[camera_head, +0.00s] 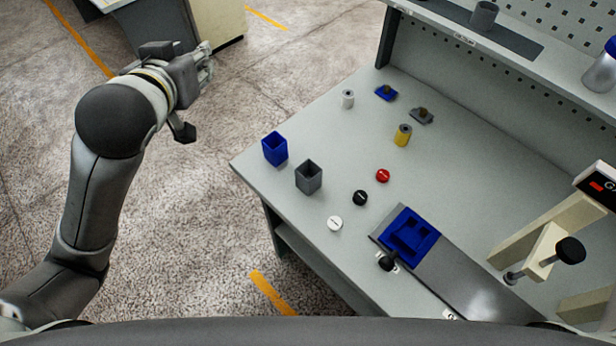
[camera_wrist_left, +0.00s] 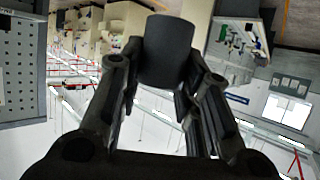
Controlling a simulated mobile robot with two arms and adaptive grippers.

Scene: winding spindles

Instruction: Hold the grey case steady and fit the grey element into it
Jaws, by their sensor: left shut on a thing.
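The grey case (camera_head: 308,177) is a square, open-topped box standing upright near the table's left edge. My left gripper (camera_head: 203,68) is up in the air left of the table, well away from the case. In the left wrist view its fingers are shut on a dark grey cylindrical piece (camera_wrist_left: 168,50), seen at their tips. In the head view that piece is not clear. A small grey piece with a brown post (camera_head: 421,116) lies farther back on the table. I cannot tell which of these is the grey element. My right gripper is not in view.
A blue case (camera_head: 275,149) stands beside the grey one. White (camera_head: 347,99) and yellow (camera_head: 403,135) cylinders, a blue piece (camera_head: 386,93) and red (camera_head: 383,176), black (camera_head: 360,198) and white (camera_head: 335,223) caps lie around. A blue fixture (camera_head: 409,234) sits at the front.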

